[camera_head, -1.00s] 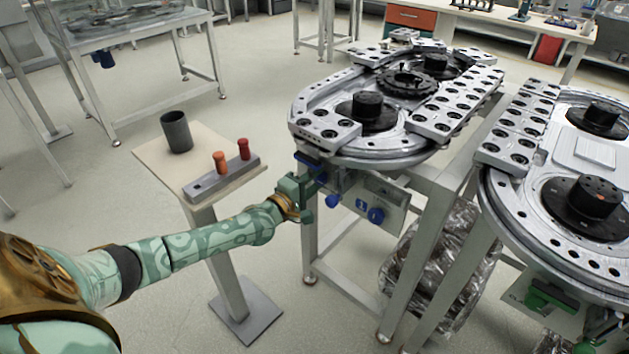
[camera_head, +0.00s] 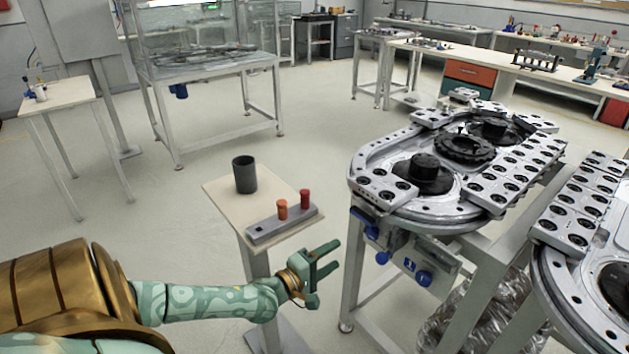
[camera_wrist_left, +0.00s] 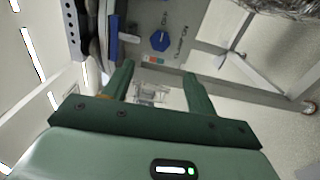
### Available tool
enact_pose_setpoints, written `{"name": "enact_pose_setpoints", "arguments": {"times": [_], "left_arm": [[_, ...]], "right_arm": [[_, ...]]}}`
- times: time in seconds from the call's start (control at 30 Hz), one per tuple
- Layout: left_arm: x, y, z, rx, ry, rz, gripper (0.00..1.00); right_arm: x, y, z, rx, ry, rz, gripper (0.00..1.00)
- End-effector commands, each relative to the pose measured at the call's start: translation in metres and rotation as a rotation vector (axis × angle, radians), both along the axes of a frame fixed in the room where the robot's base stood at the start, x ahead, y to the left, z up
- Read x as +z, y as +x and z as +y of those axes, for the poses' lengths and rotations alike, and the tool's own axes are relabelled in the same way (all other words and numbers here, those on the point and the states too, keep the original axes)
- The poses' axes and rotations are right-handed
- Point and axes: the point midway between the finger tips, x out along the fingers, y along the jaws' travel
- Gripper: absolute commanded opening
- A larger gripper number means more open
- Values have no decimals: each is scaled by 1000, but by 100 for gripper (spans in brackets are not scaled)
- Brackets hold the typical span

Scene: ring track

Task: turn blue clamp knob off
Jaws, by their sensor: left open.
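The blue clamp knob (camera_head: 424,278) sits on the grey front panel (camera_head: 441,265) under the left ring track. In the left wrist view the knob (camera_wrist_left: 160,40) is a blue hexagon beside OFF and CLAMP ON lettering, beyond the fingertips. Its exact setting is hard to tell. My left gripper (camera_head: 326,261) is open and empty, left of the panel and clear of it. Its two green fingers (camera_wrist_left: 160,85) point toward the panel in the left wrist view, apart from the knob. My right gripper is out of view.
A small stand (camera_head: 225,203) holds a dark cup (camera_head: 244,174) and a grey block (camera_head: 262,230) with orange and red pegs. A blue handle (camera_wrist_left: 113,37) lies left of the knob in the wrist view. Track legs (camera_head: 352,285) stand below.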

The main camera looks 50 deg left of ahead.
Motion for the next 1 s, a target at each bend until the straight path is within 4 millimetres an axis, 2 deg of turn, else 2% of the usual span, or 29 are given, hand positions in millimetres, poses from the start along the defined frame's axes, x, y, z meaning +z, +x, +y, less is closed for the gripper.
{"name": "enact_pose_setpoints", "arguments": {"times": [0.1,0.3,0.9,1.0], "left_arm": [[2,-23,2,0,0,1,57],[0,-39,3,0,-1,1,57],[-1,-39,3,0,4,1,57],[-5,-40,0,-20,106,16,57]], "right_arm": [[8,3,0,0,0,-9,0],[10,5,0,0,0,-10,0],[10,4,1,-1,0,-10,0],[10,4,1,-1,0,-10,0]]}}
